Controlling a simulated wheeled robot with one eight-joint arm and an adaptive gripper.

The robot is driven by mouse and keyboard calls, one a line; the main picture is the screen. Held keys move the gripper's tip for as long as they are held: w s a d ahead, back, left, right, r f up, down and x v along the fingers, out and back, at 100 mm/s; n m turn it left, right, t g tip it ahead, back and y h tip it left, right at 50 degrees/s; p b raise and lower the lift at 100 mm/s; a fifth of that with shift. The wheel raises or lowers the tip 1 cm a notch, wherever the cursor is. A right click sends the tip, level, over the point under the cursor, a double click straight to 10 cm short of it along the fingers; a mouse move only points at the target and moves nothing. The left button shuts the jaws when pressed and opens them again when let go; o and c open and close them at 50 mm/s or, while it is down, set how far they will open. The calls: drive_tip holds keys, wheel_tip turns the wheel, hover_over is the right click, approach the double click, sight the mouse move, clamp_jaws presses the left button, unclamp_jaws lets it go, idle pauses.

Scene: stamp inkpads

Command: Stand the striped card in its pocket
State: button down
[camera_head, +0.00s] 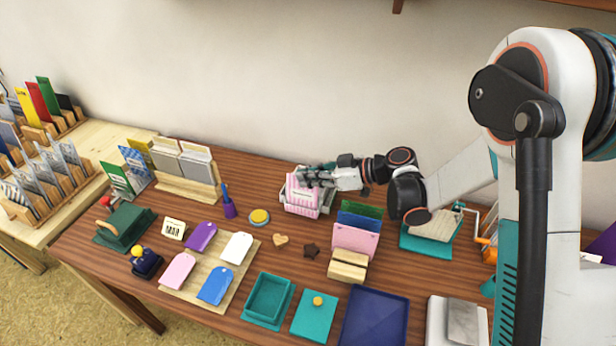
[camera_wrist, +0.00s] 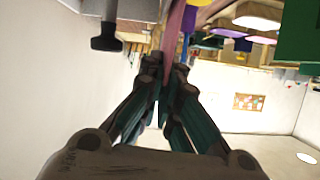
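The pink-and-white striped card (camera_head: 301,200) stands nearly upright at the back middle of the table, in front of a pale grey-white object (camera_head: 327,202). My gripper (camera_head: 303,178) is at its top edge. In the wrist view, the fingers (camera_wrist: 165,64) are close together with a thin pink edge (camera_wrist: 174,28) between them, so my gripper looks shut on the card. The card's lower edge and whatever is under it are hard to make out. I cannot tell which slot is its pocket. A wooden holder (camera_head: 347,266) with green, blue and pink cards (camera_head: 355,241) stands in front and to the right.
A wooden rack (camera_head: 185,189) with grey cards stands at the left. A purple stamp (camera_head: 229,204) and yellow tin (camera_head: 259,217) are near the card. A board of tags (camera_head: 209,271), teal tray (camera_head: 268,299) and blue tray (camera_head: 375,318) fill the front. A green card (camera_wrist: 300,32) shows in the wrist view.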

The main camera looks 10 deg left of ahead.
drive_tip(key=c, duration=2.3)
unclamp_jaws()
drive_tip(key=o, duration=0.6)
drive_tip(key=shift+r+p, duration=1.75)
drive_tip(key=shift+r, duration=1.25)
